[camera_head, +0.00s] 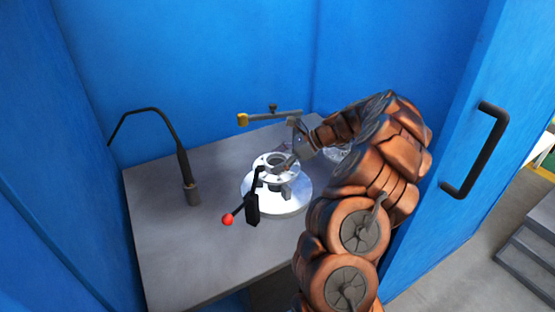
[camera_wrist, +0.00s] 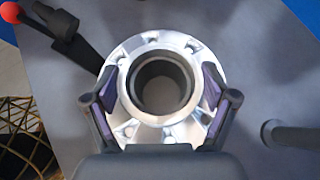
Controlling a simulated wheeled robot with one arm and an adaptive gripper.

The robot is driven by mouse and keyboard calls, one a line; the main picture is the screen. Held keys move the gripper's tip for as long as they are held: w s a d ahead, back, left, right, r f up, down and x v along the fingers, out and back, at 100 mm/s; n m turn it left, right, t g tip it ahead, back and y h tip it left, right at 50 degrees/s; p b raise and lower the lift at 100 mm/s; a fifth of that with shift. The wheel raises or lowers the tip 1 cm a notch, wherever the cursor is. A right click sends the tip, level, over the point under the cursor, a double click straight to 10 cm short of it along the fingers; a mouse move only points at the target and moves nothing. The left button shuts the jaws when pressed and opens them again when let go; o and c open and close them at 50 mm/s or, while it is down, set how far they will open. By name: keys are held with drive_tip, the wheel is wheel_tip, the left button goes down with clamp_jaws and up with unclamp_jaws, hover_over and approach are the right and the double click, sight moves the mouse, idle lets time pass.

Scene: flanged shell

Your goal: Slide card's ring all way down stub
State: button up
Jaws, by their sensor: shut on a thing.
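A silver flanged ring (camera_head: 265,161) with a round bore stands raised over a pale round base (camera_head: 300,203) on the table. In the wrist view, the flange (camera_wrist: 144,42) has several bolt holes, and a dark grey circular wall lines its bore. My gripper (camera_wrist: 163,92) has one purple-padded finger on each side of the flange and is shut on it. In the head view, my gripper (camera_head: 291,155) reaches in from the right. I cannot make out a card or tag, or tell how far any ring sits down a stub.
A black clamp lever with a red knob (camera_head: 228,219) stands close in front of the base. A thin bent black lamp (camera_head: 184,165) stands at left. A yellow-ended bar (camera_head: 243,119) is behind. Blue walls enclose the grey table (camera_head: 180,265); its front left is clear.

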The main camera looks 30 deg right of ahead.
drive_tip(key=shift+f+b, duration=0.3)
drive_tip(key=shift+f, duration=1.1)
idle(0.4)
drive_tip(key=o, duration=1.6)
drive_tip(key=shift+o, duration=0.2)
drive_tip(key=shift+f, duration=0.15)
drive_tip(key=v, duration=1.2)
